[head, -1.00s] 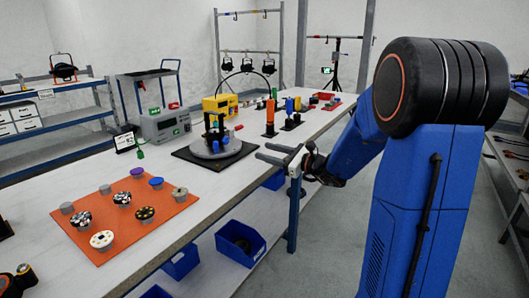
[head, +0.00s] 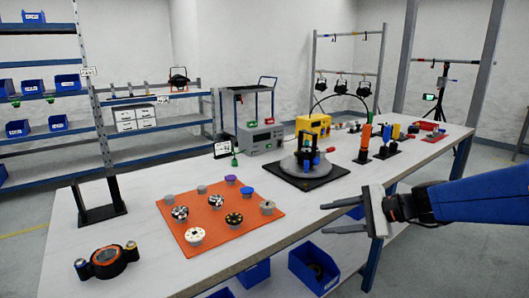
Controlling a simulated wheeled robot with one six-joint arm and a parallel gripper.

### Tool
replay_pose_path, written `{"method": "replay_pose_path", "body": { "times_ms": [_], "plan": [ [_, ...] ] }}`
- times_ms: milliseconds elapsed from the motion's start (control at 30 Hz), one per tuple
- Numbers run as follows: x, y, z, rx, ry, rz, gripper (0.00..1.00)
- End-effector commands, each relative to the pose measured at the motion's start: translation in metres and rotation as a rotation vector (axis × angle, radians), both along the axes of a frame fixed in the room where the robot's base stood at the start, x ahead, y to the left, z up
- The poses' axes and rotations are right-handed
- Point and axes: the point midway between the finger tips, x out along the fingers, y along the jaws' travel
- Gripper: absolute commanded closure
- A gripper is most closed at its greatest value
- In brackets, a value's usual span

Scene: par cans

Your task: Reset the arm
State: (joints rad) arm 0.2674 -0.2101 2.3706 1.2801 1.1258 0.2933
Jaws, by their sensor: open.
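My gripper (head: 342,217) is open and empty in the head view. It is held out in front of the bench's near edge, right of the orange mat. Its two dark fingers point left and sit apart from each other. My blue arm reaches in from the right edge of the picture. The gripper appears clear of the things on the bench.
A long workbench (head: 130,250) carries an orange mat (head: 215,226) with several round parts, a round grey fixture (head: 292,166) on a black plate, a grey meter box (head: 258,140), a yellow case (head: 314,125) and an orange-black ring (head: 105,261). Blue bins (head: 313,268) sit below.

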Motion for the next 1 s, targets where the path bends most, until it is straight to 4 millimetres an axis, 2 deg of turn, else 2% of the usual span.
{"method": "replay_pose_path", "body": {
  "times_ms": [33,233,367,500,733,900,1000],
  "plan": [
    [-0.02,0.007,-0.003,-0.07,-0.023,0.053,0.57],
    [-0.092,0.01,-0.027,-0.376,-0.117,0.269,0.57],
    [-0.133,0.0,-0.041,-0.577,-0.185,0.403,0.57],
    [-0.17,-0.021,-0.053,-0.794,-0.263,0.543,0.57],
    [-0.212,-0.065,-0.062,-1.139,-0.387,0.747,0.57],
    [-0.227,-0.09,-0.061,-1.313,-0.445,0.843,0.57],
    [-0.23,-0.098,-0.06,-1.366,-0.46,0.87,0.57]
  ]
}}
